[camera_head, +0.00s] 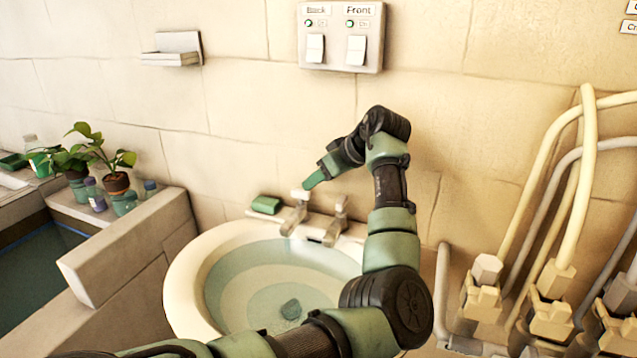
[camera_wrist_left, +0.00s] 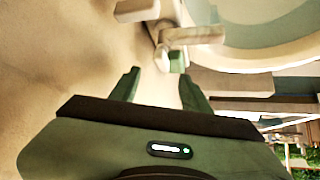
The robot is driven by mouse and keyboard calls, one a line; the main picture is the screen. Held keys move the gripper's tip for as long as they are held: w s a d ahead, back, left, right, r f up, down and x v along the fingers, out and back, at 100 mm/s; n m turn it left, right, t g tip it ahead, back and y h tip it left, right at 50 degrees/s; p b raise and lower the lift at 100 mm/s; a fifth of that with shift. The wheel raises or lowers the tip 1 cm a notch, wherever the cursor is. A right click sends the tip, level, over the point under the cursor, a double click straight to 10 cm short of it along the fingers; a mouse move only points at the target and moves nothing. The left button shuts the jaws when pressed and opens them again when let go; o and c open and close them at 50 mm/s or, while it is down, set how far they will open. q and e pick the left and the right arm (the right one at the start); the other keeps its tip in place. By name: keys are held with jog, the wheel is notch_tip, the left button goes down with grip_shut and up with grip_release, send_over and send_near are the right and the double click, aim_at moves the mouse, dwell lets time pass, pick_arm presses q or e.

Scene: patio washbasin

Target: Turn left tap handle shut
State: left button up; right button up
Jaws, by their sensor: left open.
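The left tap (camera_head: 294,219) is pale metal and stands on the back rim of the round basin (camera_head: 185,285). Its short handle (camera_head: 301,194) sits on top. My left gripper (camera_head: 310,183) reaches down from the upper right, its fingertips close to this handle. In the left wrist view my left gripper (camera_wrist_left: 160,82) has its two green fingers apart with nothing between them. The tap handle (camera_wrist_left: 163,57) shows just beyond the fingertips there. I cannot tell whether a finger touches it. My right gripper is not in view.
A second tap (camera_head: 336,222) stands close on the right. A green soap bar (camera_head: 266,204) lies left of the taps. The basin holds water and a small dark object (camera_head: 291,309). A wall switch panel (camera_head: 341,37) is above. Pipes (camera_head: 583,180) run on the right; potted plants (camera_head: 117,182) stand left.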

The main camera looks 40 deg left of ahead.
aim_at(301, 191)
pick_arm(q)
jog(key=x, duration=0.7)
jog(key=shift+s+a+f+p, duration=0.15)
jog(key=shift+s+a+p, duration=0.1)
jog(key=shift+p, duration=0.15)
